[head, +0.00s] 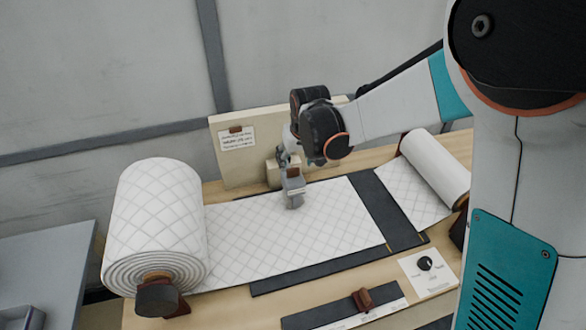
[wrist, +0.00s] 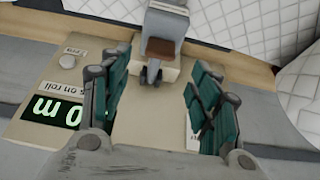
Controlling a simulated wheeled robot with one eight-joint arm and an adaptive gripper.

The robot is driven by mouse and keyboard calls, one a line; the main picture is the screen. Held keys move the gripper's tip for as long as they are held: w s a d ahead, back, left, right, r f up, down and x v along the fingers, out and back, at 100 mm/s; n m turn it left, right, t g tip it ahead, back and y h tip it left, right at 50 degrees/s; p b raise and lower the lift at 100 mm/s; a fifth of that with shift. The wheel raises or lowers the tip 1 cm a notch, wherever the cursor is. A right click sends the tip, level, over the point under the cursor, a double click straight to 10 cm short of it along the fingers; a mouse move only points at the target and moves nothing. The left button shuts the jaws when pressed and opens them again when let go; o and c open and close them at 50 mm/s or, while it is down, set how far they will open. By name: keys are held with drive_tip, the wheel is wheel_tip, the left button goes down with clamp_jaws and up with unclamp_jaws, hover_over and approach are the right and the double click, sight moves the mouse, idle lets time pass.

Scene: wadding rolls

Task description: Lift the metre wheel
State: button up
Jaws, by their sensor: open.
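The metre wheel (head: 293,190) is a small grey unit at the back edge of the quilted wadding sheet (head: 320,225). Its lower end appears to be at the sheet; contact cannot be told. In the wrist view, the grey metre wheel unit (wrist: 166,22) with a brown part on it is at top centre, beyond the fingers. My gripper (wrist: 157,68) is open, its green-padded fingers apart on either side of the unit's near end, with nothing held. In the head view my gripper (head: 283,155) is just above and behind the unit, partly hidden by my wrist.
A beige backboard (head: 250,160) is close behind. A display reading 0 m (wrist: 55,112) lies left in the wrist view. A knob panel (head: 430,270) and a brown-handled slider (head: 362,298) are in front.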

sight(293, 168)
drive_tip(key=b+x, duration=0.1)
drive_tip(key=x, duration=0.6)
drive_tip(key=shift+w+f, duration=0.1)
drive_tip(key=shift+f, duration=0.05)
drive_tip(key=c, duration=1.1)
drive_tip(key=shift+w+a+r+g+p, duration=0.1)
drive_tip(key=shift+w+r+g+p, duration=0.1)
drive_tip(key=shift+r+g+p, duration=0.15)
drive_tip(key=shift+w+a+r+g+p, duration=0.1)
drive_tip(key=shift+w+r+g, duration=0.15)
drive_tip(key=shift+r, duration=0.2)
drive_tip(key=shift+c, duration=0.2)
drive_tip(key=w+r+g, duration=0.1)
drive_tip(key=w+r, duration=0.1)
drive_tip(key=w+a+r+g+h+p, duration=0.1)
drive_tip(key=w+r, duration=0.1)
drive_tip(key=shift+w+r+g+p, duration=0.1)
drive_tip(key=shift+r+g+p, duration=0.05)
drive_tip(key=shift+g+p, duration=0.2)
clamp_jaws()
drive_tip(key=shift+w+a+r, duration=0.15)
drive_tip(key=shift+w+r, duration=0.05)
drive_tip(key=shift+w, duration=0.3)
drive_tip(key=shift+w+a+r, duration=0.15)
drive_tip(key=shift+w+a, duration=0.05)
drive_tip(key=shift+w, duration=0.3)
drive_tip(key=shift+w+a+r, duration=0.15)
drive_tip(key=shift+w+r, duration=0.05)
drive_tip(key=shift+w, duration=0.3)
